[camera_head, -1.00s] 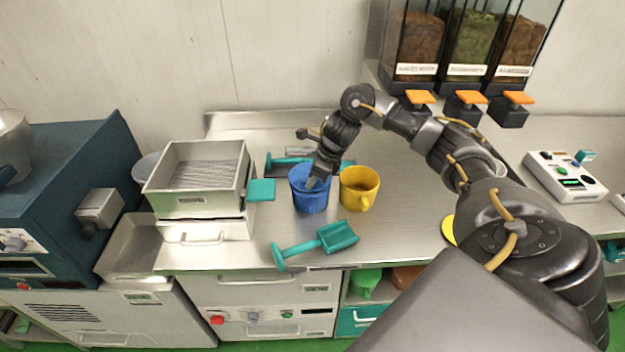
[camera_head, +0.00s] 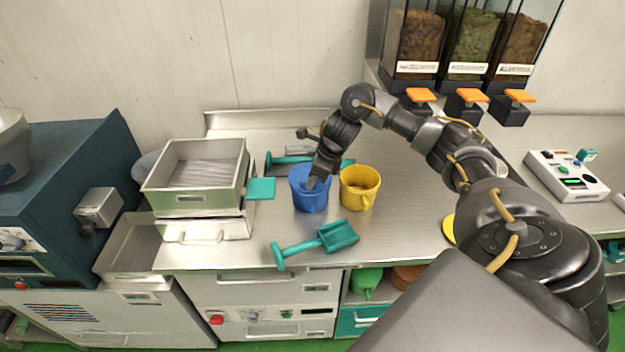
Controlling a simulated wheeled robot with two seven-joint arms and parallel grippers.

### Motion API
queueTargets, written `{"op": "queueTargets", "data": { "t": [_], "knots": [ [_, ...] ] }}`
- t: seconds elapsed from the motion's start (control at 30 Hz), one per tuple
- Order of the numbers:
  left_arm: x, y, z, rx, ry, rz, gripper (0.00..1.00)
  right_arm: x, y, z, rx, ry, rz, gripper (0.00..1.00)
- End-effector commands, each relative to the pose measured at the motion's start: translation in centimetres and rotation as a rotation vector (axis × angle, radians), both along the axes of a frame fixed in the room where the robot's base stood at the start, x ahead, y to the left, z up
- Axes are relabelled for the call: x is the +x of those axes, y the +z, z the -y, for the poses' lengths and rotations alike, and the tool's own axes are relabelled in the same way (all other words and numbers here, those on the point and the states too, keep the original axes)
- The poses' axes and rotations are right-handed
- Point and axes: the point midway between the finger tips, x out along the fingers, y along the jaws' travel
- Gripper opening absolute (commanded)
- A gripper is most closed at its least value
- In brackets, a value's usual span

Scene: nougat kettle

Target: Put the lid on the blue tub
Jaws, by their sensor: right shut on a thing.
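The blue tub (camera_head: 309,202) stands upright on the steel bench, left of a yellow mug-like tub (camera_head: 359,188) with a handle. My right gripper (camera_head: 313,182) reaches down from above, its fingertips at the mouth of the blue tub. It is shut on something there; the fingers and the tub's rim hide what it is. I cannot make out a separate lid on the blue tub. A yellow disc-like thing (camera_head: 448,229) lies farther right on the bench, partly hidden by my right arm. My left gripper is not in view.
A teal scoop (camera_head: 318,243) lies in front of the tub, and another teal tool (camera_head: 290,160) lies behind it. A metal tray (camera_head: 196,200) stands at left. Ingredient dispensers (camera_head: 465,45) stand at back right, above a white control box (camera_head: 566,177).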

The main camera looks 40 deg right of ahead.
Motion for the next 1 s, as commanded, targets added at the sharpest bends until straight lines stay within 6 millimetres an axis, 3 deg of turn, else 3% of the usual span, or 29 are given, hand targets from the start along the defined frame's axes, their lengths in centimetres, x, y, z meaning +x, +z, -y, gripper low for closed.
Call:
{"op": "queueTargets", "data": {
  "t": [1.0],
  "knots": [
    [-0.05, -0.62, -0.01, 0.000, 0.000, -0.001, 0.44, 0.00, -0.41, 0.01, 0.001, 0.000, 0.001, 0.00]
  ]
}}
